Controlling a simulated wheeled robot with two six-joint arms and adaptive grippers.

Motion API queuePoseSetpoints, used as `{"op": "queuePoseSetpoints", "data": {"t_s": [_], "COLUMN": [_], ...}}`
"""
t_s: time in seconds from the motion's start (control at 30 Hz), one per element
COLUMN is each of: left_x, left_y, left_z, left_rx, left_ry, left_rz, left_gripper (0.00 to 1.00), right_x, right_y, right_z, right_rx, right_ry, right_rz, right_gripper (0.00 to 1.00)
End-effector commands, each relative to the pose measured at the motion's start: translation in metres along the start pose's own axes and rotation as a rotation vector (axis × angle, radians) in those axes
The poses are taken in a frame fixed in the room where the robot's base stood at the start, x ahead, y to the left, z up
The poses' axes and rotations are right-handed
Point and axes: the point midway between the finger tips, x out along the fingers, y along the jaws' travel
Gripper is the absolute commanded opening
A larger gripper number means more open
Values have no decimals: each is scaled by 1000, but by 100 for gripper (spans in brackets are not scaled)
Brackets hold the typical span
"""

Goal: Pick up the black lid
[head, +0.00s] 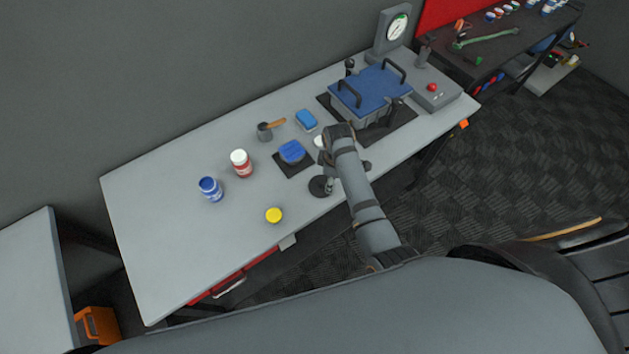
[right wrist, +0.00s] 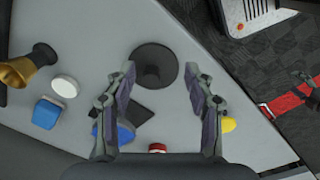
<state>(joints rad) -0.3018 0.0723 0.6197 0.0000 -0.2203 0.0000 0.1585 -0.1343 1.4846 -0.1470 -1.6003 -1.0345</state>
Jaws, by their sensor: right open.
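The black lid (head: 318,187) is a flat round disc lying on the grey workbench near its front edge. In the right wrist view the black lid (right wrist: 150,54) shows between and just beyond the fingertips of my right gripper (right wrist: 159,77). The gripper is open and empty, with one finger to each side of the lid in that picture. I cannot tell the height of the fingers above it. In the head view my right arm reaches over the bench and its forearm hides part of the gripper. My left gripper is not in view.
A blue lid (head: 291,151) sits on a dark square mat (head: 289,170). A yellow lid (head: 274,215), a red-and-white jar (head: 241,164) and a blue jar (head: 210,188) stand left. A blue box-like machine (head: 370,90) is at the back right. The bench's left end is clear.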

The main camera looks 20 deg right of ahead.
Motion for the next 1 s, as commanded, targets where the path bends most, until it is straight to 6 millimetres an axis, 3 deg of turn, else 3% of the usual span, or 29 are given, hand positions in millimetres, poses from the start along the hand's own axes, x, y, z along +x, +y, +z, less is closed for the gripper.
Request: {"op": "queuePoseSetpoints", "data": {"t_s": [0.03, 0.13, 0.3, 0.5, 0.6, 0.87, 1.0], "left_x": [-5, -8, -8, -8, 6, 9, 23], "left_y": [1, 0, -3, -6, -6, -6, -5], "left_z": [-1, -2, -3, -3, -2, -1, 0], "left_rx": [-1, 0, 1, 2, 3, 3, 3], "left_ry": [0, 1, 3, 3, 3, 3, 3], "left_rz": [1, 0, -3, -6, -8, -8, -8], "left_gripper": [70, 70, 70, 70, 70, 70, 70], "right_x": [-16, -36, -45, -18, 3, 10, 21], "right_y": [6, 11, 13, 12, 11, 11, 12], "right_z": [-13, -29, -36, -36, -36, -36, -35], "right_rx": [-64, -177, -251, -248, -247, -246, -245], "right_ry": [2, -1, -6, -7, -6, -5, -5], "right_rz": [-10, -32, -47, -50, -47, -45, -45], "right_gripper": [53, 53, 53, 53, 53, 53, 53]}}
